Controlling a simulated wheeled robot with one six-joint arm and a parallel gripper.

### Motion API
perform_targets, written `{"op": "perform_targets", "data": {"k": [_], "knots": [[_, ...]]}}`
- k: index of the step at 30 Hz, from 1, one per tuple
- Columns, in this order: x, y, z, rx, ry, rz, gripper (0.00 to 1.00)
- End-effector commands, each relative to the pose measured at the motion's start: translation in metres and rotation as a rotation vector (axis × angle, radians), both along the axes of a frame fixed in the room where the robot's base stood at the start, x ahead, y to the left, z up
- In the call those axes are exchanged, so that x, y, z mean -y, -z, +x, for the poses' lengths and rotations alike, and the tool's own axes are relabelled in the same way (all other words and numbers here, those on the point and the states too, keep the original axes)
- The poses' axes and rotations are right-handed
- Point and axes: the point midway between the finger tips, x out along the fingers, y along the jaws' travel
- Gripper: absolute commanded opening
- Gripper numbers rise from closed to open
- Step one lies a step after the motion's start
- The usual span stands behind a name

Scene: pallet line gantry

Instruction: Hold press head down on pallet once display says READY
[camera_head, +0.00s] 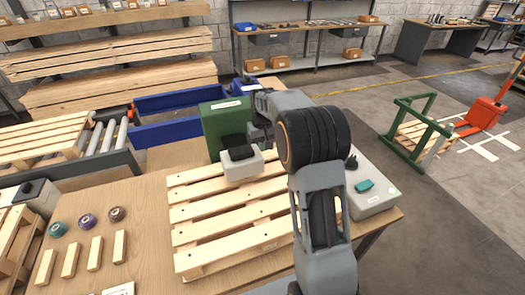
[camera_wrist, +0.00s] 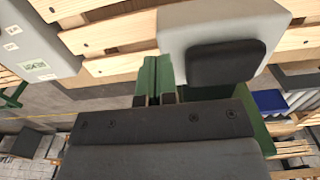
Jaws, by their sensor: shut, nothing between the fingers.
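The slatted wooden pallet (camera_head: 225,215) lies on the wooden table. The press head, a pale block with a black pad on top (camera_head: 242,163), sits over the pallet's far middle, in front of the green press body (camera_head: 222,128). I cannot tell whether it touches the slats. In the wrist view the press head (camera_wrist: 185,35) is close beyond my gripper (camera_wrist: 155,98), which is shut and empty.
Tape rolls (camera_head: 87,221) and several wooden blocks (camera_head: 95,253) lie at the table's left. A roller conveyor (camera_head: 105,140) with a pallet stands beyond on the left. My arm covers the pallet's right side. Open floor lies to the right, with a green frame (camera_head: 408,135).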

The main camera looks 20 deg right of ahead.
Motion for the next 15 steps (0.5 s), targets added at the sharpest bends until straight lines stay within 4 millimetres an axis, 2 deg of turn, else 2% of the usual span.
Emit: {"op": "perform_targets", "data": {"k": [6,15], "knots": [[0.0,0.022,0.0,-0.002,0.0,0.0,0.0],[0.0,0.032,0.0,-0.001,0.0,0.0,0.0]]}}
